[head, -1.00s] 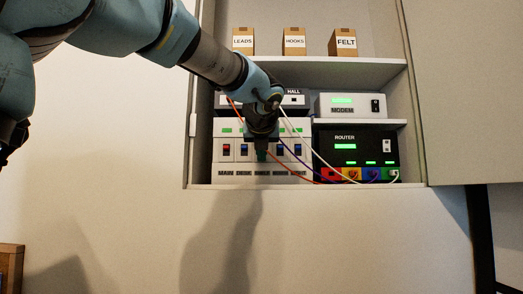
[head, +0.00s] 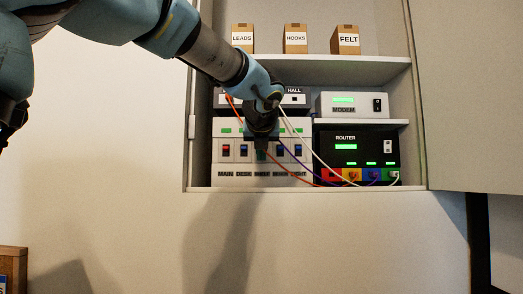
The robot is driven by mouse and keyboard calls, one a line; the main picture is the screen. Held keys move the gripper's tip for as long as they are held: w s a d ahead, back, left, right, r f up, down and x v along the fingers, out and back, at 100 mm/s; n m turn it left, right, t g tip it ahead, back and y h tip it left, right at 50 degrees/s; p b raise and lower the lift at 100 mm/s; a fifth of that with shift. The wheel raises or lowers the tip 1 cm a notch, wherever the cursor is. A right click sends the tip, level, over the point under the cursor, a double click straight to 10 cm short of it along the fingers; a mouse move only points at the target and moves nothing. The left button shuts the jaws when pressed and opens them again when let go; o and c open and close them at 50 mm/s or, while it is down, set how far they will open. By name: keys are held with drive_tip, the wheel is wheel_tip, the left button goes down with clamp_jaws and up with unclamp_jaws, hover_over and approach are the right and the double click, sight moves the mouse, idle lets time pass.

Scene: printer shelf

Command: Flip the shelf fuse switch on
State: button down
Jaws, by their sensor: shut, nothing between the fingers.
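The white fuse box (head: 232,165) stands at the left of the lower cabinet shelf. Its row of switches has labels beneath, reading MAIN, DESK, SHELF and more to the right. The MAIN switch (head: 226,150) is red and the DESK switch (head: 244,150) is blue. My gripper (head: 262,153) is shut and empty, pointing at the box in front of the SHELF column. It hides the shelf fuse switch and the light above it, so I cannot tell the switch's position or whether I touch it. The SHELF label (head: 262,174) shows just below the fingertips.
Orange, purple and white cables hang across the box's right side, close to my gripper, toward the black router (head: 357,150). A modem (head: 348,104) sits above the router. The cabinet door (head: 466,100) stands open at right. Small boxes (head: 295,41) stand on the upper shelf.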

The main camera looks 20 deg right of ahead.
drive_tip(key=shift+r+p, duration=0.55)
drive_tip(key=shift+p, duration=0.3)
drive_tip(key=shift+f, duration=0.2)
drive_tip(key=shift+r, duration=0.2)
drive_tip(key=shift+r+p, duration=0.9)
drive_tip(key=shift+r, duration=0.1)
drive_tip(key=shift+s, duration=0.1)
drive_tip(key=f+b+v, duration=0.1)
drive_tip(key=b+v, duration=0.1)
drive_tip(key=v, duration=0.8)
drive_tip(key=shift+s, duration=0.3)
drive_tip(key=shift+a+f, duration=0.1)
drive_tip(key=shift+f, duration=0.05)
